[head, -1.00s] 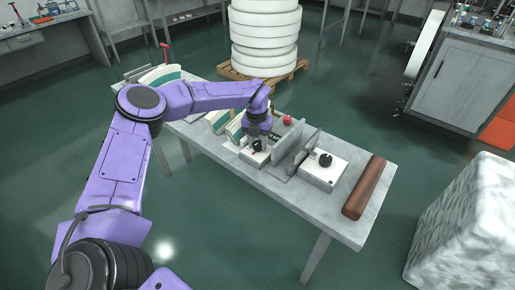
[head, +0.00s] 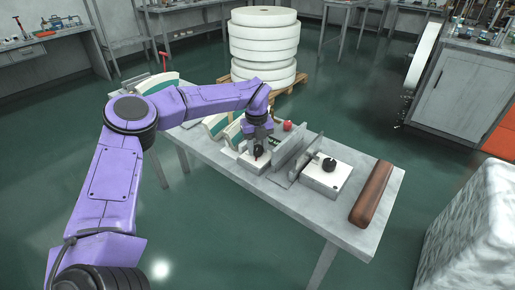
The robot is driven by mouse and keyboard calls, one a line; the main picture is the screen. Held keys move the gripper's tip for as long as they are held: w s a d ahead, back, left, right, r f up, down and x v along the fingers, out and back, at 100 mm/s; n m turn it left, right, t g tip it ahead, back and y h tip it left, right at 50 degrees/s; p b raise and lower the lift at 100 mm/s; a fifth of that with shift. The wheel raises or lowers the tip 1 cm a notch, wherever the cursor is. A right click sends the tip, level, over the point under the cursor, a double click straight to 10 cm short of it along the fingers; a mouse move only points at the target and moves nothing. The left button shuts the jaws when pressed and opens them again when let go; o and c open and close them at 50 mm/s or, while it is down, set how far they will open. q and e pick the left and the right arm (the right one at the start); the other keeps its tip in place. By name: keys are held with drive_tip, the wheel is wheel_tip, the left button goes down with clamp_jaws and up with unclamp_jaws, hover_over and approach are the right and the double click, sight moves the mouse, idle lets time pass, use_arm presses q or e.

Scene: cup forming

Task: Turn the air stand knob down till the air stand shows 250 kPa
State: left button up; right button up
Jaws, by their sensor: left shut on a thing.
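A small pale box with a black knob (head: 259,155), which looks like the air stand (head: 247,163), sits on the grey table left of upright grey plates. My left gripper (head: 258,148) points down over this box and is shut on the black knob. The gripper hides much of the knob. A small dark patch with green marks shows just behind the gripper; I cannot read any pressure figure. My right gripper is out of view.
Upright grey plates (head: 287,158) stand close right of the gripper. Beyond them is a second pale box (head: 318,183) with a black knob, then a brown bar (head: 371,194). A red ball-like thing (head: 287,126) is behind. Curved green-and-white pieces (head: 216,126) lie left.

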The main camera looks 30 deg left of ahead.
sight(256, 148)
use_arm(q)
drive_tip(key=shift+w+a+r, duration=0.1)
drive_tip(key=shift+r, duration=0.05)
drive_tip(key=o, duration=1.1)
drive_tip(key=shift+c, duration=0.2)
wheel_tip(256, 148, up, 10)
drive_tip(key=b, duration=0.1)
drive_tip(key=shift+r, duration=0.2)
drive_tip(key=shift+s+a, duration=0.1)
drive_tip(key=shift+s, duration=0.1)
